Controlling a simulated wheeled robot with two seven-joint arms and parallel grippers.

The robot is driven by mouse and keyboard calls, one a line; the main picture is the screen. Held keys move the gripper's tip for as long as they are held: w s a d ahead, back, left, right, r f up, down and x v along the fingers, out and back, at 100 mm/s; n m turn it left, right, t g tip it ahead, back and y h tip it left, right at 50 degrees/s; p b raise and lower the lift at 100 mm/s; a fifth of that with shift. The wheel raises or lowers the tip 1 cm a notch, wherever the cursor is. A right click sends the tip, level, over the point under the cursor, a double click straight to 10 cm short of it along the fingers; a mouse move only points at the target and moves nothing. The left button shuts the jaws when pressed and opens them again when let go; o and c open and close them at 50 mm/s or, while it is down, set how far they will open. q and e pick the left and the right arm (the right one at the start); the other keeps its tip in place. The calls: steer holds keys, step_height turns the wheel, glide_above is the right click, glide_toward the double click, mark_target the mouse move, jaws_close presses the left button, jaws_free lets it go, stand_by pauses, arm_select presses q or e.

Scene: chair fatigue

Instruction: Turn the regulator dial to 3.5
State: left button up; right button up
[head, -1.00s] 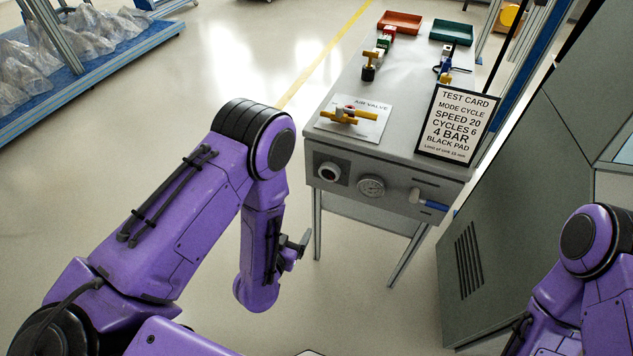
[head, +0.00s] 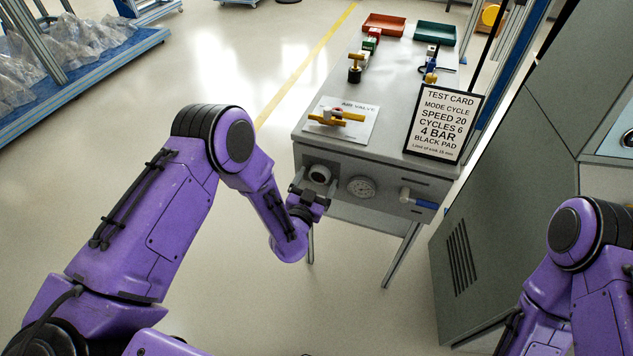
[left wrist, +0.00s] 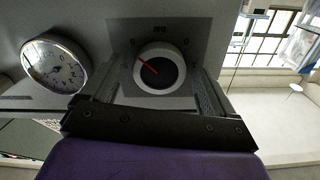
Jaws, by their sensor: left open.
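The regulator dial (head: 319,174) is a round knob with a dark face and pale rim on the front panel of the grey bench. My left gripper (head: 311,187) is open just in front of the dial. Its fingers lie to either side of the dial in the left wrist view, with no clear contact. A round pressure gauge (head: 361,187) sits right of the dial. My right gripper is out of view.
A blue-handled lever (head: 420,201) is right of the gauge. On the bench top (head: 385,105) are a yellow air valve (head: 337,117), a test card (head: 444,122) reading 4 BAR, and red and green trays. A grey cabinet (head: 490,220) stands at right.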

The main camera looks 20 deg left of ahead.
arm_select(q)
steer(key=shift+c, duration=0.3)
steer(key=c, duration=1)
steer(key=shift+n, duration=0.4)
steer(key=n+b, duration=0.1)
steer(key=n, duration=0.4)
steer(key=shift+d+f+n, duration=0.1)
steer(key=shift+n, duration=0.2)
steer(key=n+b, duration=0.1)
steer(key=n, duration=0.4)
steer(key=shift+b, duration=0.3)
steer(key=n+b, duration=0.1)
steer(key=n, duration=0.5)
steer(key=n+b, duration=0.2)
steer(key=n, duration=0.2)
steer(key=shift+s+n, duration=0.1)
steer(key=shift+n, duration=0.2)
